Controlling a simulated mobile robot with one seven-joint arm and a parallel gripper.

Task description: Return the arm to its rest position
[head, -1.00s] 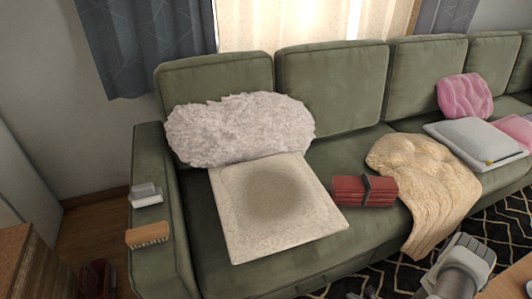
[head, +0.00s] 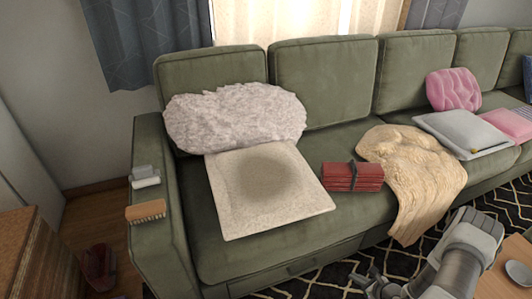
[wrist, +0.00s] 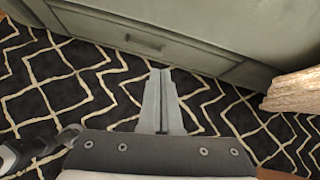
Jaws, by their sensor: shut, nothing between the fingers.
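My gripper (head: 366,281) is at the lower edge of the head view, low in front of the green sofa and over the patterned rug. My grey arm (head: 462,250) reaches in from the lower right. In the wrist view the two fingers of my gripper (wrist: 161,74) lie together, shut, with nothing between them. They point toward the sofa's base, above the rug (wrist: 60,85). My gripper touches nothing that I can see.
The green sofa (head: 205,245) holds a fluffy white pillow (head: 235,120), a stained beige cushion (head: 225,215), a strapped red bundle (head: 345,177) and a cream throw (head: 410,165). A brush (head: 146,210) lies on its left arm. A wooden table (head: 510,268) is at lower right.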

